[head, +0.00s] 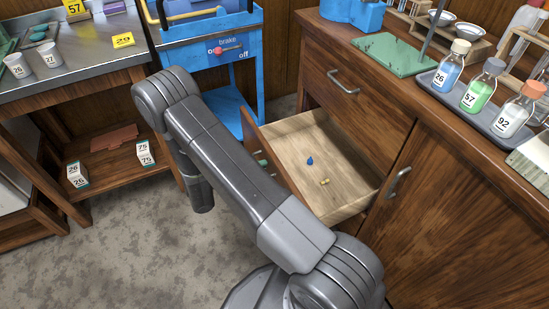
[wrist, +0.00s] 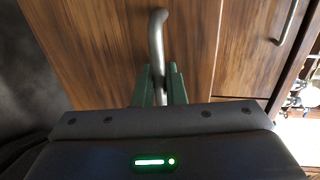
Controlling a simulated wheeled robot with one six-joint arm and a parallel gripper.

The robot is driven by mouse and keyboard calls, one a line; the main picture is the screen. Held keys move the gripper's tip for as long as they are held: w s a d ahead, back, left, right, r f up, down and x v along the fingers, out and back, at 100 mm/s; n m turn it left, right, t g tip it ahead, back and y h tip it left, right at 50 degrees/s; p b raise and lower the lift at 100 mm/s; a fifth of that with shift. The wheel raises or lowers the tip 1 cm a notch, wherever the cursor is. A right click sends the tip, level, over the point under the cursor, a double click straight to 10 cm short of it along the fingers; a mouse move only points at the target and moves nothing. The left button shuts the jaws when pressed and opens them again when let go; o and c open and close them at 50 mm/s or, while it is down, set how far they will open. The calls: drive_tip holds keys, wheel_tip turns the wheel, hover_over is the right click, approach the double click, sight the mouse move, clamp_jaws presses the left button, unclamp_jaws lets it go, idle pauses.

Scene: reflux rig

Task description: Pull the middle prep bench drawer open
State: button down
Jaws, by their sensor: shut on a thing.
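The middle drawer (head: 335,150) of the prep bench stands pulled out in the head view, its pale inside showing. Its wooden front (wrist: 95,45) fills much of the wrist view. My gripper (wrist: 160,86) has its green fingers closed around the metal bar handle (wrist: 157,38) of that front. In the head view my arm hides most of the gripper and the handle; only a bit of green shows beside the drawer front. A small blue item (head: 310,160) and a small yellow item (head: 324,181) lie in the drawer.
The upper drawer (head: 340,85) is shut above, and a cupboard door with a handle (head: 398,182) is at the right. Bottles on a grey tray (head: 465,98) stand on the bench top. A blue cart (head: 250,30) stands behind. Floor (head: 150,250) is clear at left.

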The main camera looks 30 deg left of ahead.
drive_tip(key=shift+f+v, duration=0.15)
drive_tip(key=shift+v, duration=0.55)
drive_tip(key=shift+f+v, duration=0.1)
drive_tip(key=shift+v, duration=0.65)
drive_tip(key=shift+f, duration=0.1)
drive_tip(key=c, duration=1.9)
unclamp_jaws()
drive_tip(key=p+v, duration=0.1)
drive_tip(key=v, duration=1.3)
drive_tip(key=shift+d+p, duration=0.1)
drive_tip(key=shift+p, duration=0.3)
drive_tip(key=shift+w, duration=0.15)
drive_tip(key=b+x, duration=0.1)
drive_tip(key=x, duration=1.3)
drive_tip(key=shift+b, duration=0.35)
